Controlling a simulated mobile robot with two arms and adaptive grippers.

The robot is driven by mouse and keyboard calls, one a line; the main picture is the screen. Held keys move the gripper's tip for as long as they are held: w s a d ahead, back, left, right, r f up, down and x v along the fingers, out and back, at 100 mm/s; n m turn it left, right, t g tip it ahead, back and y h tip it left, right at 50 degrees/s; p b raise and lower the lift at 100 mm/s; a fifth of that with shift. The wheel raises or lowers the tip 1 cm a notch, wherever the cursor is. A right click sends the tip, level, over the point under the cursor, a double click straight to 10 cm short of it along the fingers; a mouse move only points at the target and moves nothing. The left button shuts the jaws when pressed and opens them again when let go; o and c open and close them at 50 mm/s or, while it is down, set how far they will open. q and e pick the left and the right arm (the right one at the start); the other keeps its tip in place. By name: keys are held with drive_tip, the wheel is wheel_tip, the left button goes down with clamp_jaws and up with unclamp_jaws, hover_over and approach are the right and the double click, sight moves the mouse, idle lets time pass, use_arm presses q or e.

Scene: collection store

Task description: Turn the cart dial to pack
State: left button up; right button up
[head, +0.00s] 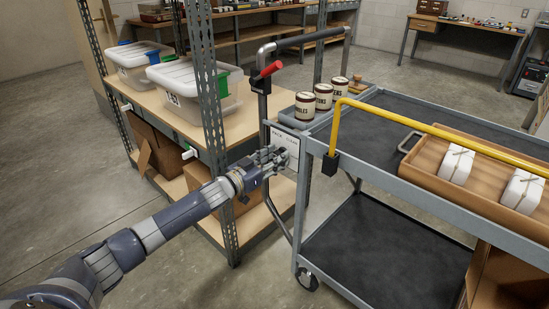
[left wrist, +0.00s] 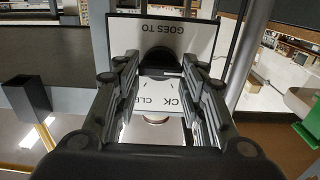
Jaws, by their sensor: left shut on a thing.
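The white dial plate (head: 287,137) is fixed at the near left end of the grey cart (head: 345,175). In the left wrist view the plate (left wrist: 203,38) shows "GOES TO" upside down, and parts of other words show between my fingers. The black dial (left wrist: 158,62) sits in the middle of the plate. My left gripper (head: 272,157) is at the plate, and its fingers are shut on the dial, one on each side. Which word the dial points to cannot be told. In the head view my gripper hides the dial. My right gripper is not in view.
A yellow rail (head: 430,130) runs above the cart top. Several labelled tins (head: 323,97) and a tray (head: 430,160) with white packages stand on the cart. A shelf with lidded bins (head: 190,85) stands close on the left. The floor in front is clear.

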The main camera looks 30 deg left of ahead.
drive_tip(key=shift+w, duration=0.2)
use_arm(q)
drive_tip(key=shift+m, duration=0.3)
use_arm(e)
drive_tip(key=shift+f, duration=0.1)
use_arm(q)
drive_tip(key=shift+d+f+m+p, duration=0.1)
drive_tip(key=shift+m+p, duration=0.3)
drive_tip(key=shift+m, duration=2.4)
drive_tip(key=shift+d+m+p, duration=0.1)
drive_tip(key=shift+m+p, duration=0.25)
drive_tip(key=shift+m, duration=2.45)
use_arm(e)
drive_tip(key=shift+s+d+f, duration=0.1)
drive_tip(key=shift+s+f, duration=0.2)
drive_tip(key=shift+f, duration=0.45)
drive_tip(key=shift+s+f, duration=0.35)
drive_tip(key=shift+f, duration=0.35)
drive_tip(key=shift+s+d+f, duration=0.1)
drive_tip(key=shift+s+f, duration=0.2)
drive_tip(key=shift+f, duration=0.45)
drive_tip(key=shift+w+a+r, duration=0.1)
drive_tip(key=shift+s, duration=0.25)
